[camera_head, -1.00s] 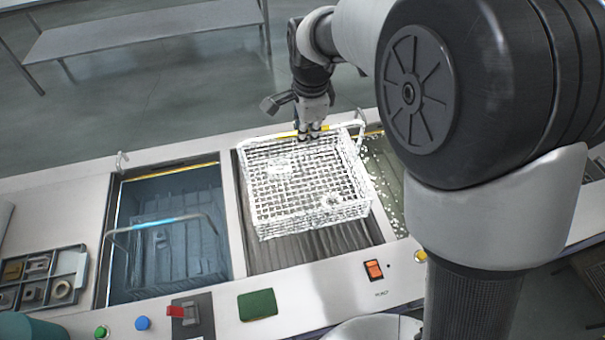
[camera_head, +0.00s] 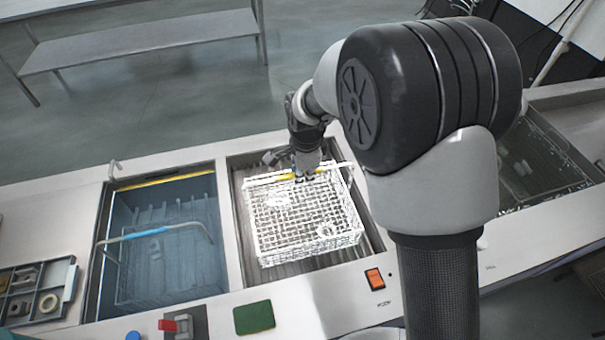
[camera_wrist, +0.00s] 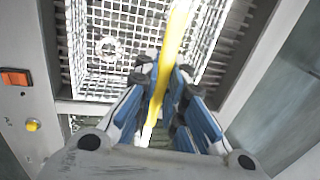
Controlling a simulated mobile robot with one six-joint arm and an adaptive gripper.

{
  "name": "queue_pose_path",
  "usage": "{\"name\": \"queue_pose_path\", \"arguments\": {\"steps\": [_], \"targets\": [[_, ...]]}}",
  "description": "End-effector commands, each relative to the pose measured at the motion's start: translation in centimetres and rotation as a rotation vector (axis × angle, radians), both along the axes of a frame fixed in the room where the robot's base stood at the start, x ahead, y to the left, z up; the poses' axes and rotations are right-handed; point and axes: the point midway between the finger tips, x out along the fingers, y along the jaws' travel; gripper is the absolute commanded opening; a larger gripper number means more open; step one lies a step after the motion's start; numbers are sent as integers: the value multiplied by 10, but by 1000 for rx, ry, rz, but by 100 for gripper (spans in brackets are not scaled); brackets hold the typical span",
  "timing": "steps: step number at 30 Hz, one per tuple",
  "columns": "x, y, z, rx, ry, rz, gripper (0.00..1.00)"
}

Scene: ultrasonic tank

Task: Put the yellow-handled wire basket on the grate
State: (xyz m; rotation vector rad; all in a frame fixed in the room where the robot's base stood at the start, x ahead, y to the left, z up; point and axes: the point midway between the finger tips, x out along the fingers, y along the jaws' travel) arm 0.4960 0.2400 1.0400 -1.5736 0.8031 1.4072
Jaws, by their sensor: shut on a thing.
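The white wire basket (camera_head: 262,238) is in the middle bay, level or nearly so, over the dark ribbed grate (camera_head: 362,252). I cannot tell whether its bottom touches the grate. A ring-shaped part and a pale piece lie inside it. My gripper (camera_head: 305,176) is shut on its yellow handle (camera_head: 268,178) at the far side of the basket. In the wrist view the yellow handle (camera_wrist: 176,35) runs between the fingers of my gripper (camera_wrist: 165,88), with the basket mesh (camera_wrist: 80,50) behind it.
The left tank (camera_head: 100,245) holds a submerged basket with a blue handle (camera_head: 160,231). Another tank (camera_head: 540,160) lies to the right, behind my arm. An orange switch (camera_head: 374,278), a green pad (camera_head: 254,317) and a parts tray (camera_head: 73,270) are on the near side.

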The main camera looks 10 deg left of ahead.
Motion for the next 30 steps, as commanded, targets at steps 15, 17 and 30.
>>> {"name": "queue_pose_path", "arguments": {"steps": [15,17,30], "targets": [[0,0,-1,0,0,0,23],[0,0,-1,0,0,0,27],[0,0,6,1,-3,0,30]]}}
